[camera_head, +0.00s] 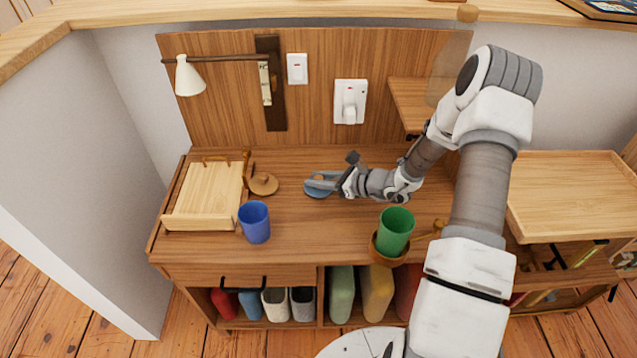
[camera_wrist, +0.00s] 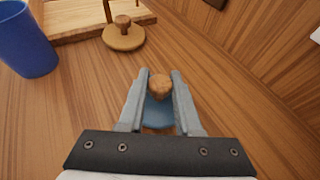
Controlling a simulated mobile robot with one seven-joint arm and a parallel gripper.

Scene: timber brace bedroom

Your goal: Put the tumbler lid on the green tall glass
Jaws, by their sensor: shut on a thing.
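A blue lid (camera_head: 317,192) with a round wooden knob lies at the middle of the desk top. My gripper (camera_head: 322,180) is shut on its knob; in the wrist view the knob (camera_wrist: 160,86) sits between the two fingers, with part of the blue disc (camera_wrist: 158,113) showing below it. I cannot tell whether the lid touches the desk. The green tall glass (camera_head: 395,228) stands upright and open at the front right, in a round wooden holder (camera_head: 386,258) with a handle. The glass is not in the wrist view.
A blue cup (camera_head: 254,222) stands front left of the lid. A wooden lid with a knob (camera_head: 263,184) lies beside a wooden tray (camera_head: 195,222) at the left. A lamp (camera_head: 188,77) hangs over the tray. The desk between lid and green glass is clear.

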